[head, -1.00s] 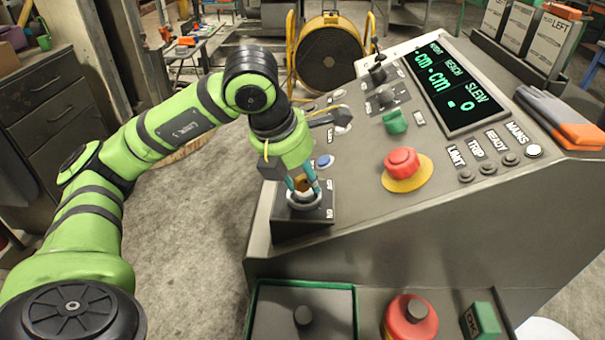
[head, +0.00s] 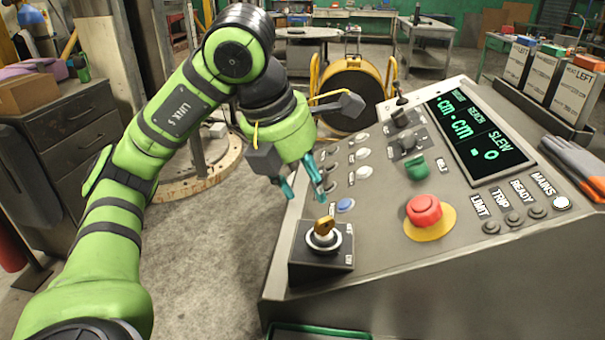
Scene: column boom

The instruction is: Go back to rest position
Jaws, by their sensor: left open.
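My left gripper (head: 301,190) is open and empty in the head view. Its teal fingers hang above and a little behind the key switch, apart from it. The brass key (head: 324,226) stands in the round switch on a dark box (head: 318,260) at the near left corner of the console (head: 400,245). My left arm comes in from the left, bent, with its elbow raised. My right gripper is not in view.
A drawer cabinet (head: 75,150) stands at left.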

